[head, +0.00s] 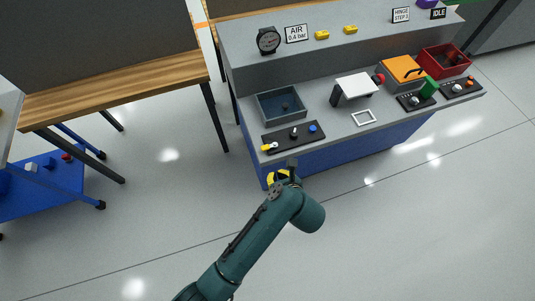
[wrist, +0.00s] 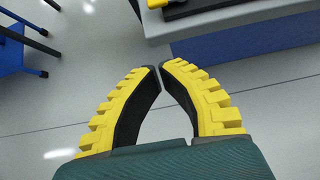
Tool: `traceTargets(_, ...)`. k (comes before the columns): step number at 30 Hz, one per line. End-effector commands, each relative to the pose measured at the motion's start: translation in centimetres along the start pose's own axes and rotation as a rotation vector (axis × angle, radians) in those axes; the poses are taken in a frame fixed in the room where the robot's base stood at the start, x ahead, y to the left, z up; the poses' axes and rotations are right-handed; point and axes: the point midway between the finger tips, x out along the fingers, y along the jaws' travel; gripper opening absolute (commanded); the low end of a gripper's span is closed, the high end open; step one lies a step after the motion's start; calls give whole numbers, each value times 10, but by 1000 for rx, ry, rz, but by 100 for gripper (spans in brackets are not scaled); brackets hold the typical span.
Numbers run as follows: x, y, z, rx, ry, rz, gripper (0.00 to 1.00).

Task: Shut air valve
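A black panel (head: 301,137) lies at the front left of the grey bench, with a yellow lever (head: 269,147), a dark knob and a blue button; the yellow lever looks like the air valve handle. It points left, over the panel's left end. In the wrist view a bit of yellow (wrist: 157,3) and the black panel edge (wrist: 188,8) show at the top. My gripper (head: 284,175), with yellow ribbed fingers, is in front of the bench edge, just below the panel in the picture. In the wrist view its fingertips (wrist: 167,65) nearly meet, with nothing between them.
A grey tray (head: 283,104) lies behind the panel. A white plate on a stand (head: 356,86), an orange-topped box (head: 403,70) and a red bin (head: 444,60) stand to the right.

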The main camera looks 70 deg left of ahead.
Motion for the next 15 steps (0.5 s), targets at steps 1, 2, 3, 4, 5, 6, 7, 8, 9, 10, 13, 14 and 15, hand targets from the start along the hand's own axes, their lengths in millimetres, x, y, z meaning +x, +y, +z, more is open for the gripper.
traceTargets(1,0,0,-1,0,0,-1,0)
traceTargets(2,0,0,0,0,0,-1,0)
traceTargets(3,0,-1,0,-1,-1,-2,0)
traceTargets(4,0,-1,0,-1,-1,-2,0)
traceTargets(5,1,-1,-1,-1,-1,-2,0)
traceTargets(6,3,-1,-1,-1,0,-2,0)
traceTargets(7,6,-1,-1,-1,0,-1,0)
traceTargets(8,9,-1,-2,-1,0,-1,0)
traceTargets(9,14,-1,-1,-2,-1,-1,0)
traceTargets(10,19,-1,-1,-3,-1,-1,0)
traceTargets(13,40,-1,-2,-3,-1,1,0)
traceTargets(14,47,-1,-2,-2,-1,0,0)
traceTargets(15,56,-1,-2,-3,0,0,0)
